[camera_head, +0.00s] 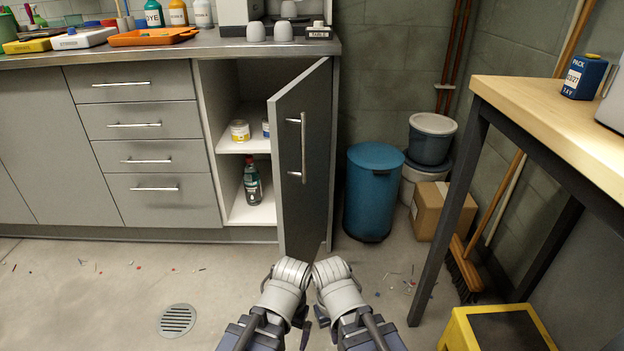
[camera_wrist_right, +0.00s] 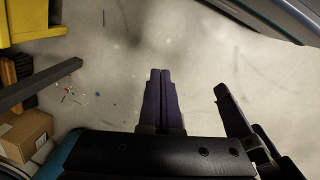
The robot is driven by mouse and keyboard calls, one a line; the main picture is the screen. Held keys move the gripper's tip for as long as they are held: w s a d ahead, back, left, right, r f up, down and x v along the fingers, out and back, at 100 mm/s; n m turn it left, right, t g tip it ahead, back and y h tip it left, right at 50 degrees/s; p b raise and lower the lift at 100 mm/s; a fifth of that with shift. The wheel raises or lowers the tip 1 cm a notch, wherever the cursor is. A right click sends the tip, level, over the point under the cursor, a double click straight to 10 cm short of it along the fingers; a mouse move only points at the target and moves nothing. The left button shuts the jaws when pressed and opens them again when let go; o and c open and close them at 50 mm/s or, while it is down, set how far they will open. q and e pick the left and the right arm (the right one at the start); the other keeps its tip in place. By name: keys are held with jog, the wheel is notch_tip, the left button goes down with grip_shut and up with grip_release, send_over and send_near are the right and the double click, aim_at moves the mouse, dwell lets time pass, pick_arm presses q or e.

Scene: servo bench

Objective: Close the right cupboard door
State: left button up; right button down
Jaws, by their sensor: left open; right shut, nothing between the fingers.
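The right cupboard door (camera_head: 312,200) stands ajar in the head view, hinged on its right side, with its free edge swung out toward me. Its bar handle (camera_head: 303,148) is on the grey outer face. The open cupboard (camera_head: 232,90) shows white shelves to the left of the door. My two wrists are side by side in front of the door's lower end, and hide most of the fingers there. In the right wrist view my right gripper (camera_wrist_right: 160,78) is shut and empty, over the floor. My left gripper (camera_wrist_right: 240,110) is open beside it, partly cut off.
A blue bin (camera_head: 372,195) stands right of the cupboard, near a cardboard box (camera_head: 440,208) and a broom (camera_head: 466,268). A wooden-topped table (camera_head: 520,100) and a yellow stool (camera_head: 462,330) are at right. Drawers (camera_head: 140,125) are left of the cupboard. The floor at left is mostly clear.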

jog(key=w+d+r+m+t+y+p, duration=0.2)
jog(key=w+r+m+y+p, duration=0.15)
jog(key=r+m+p, duration=0.8)
jog(key=w+d+r+m+t+y+p, duration=0.1)
jog(key=w+d+r+m+y+p, duration=0.35)
jog(key=r+p, duration=1.1)
jog(key=w+a+r+m+t+y+p, duration=0.15)
jog(key=w+r+m+p, duration=0.35)
jog(key=r+m+p, duration=0.9)
jog(key=w+a+f+n+b, duration=0.2)
jog(key=w+a+f+b, duration=0.2)
jog(key=a+b, duration=0.5)
jog(key=shift+w+a+n+b, duration=0.25)
jog(key=shift+w+b, duration=0.25)
jog(key=shift+b, duration=0.55)
jog(key=shift+h, duration=0.25)
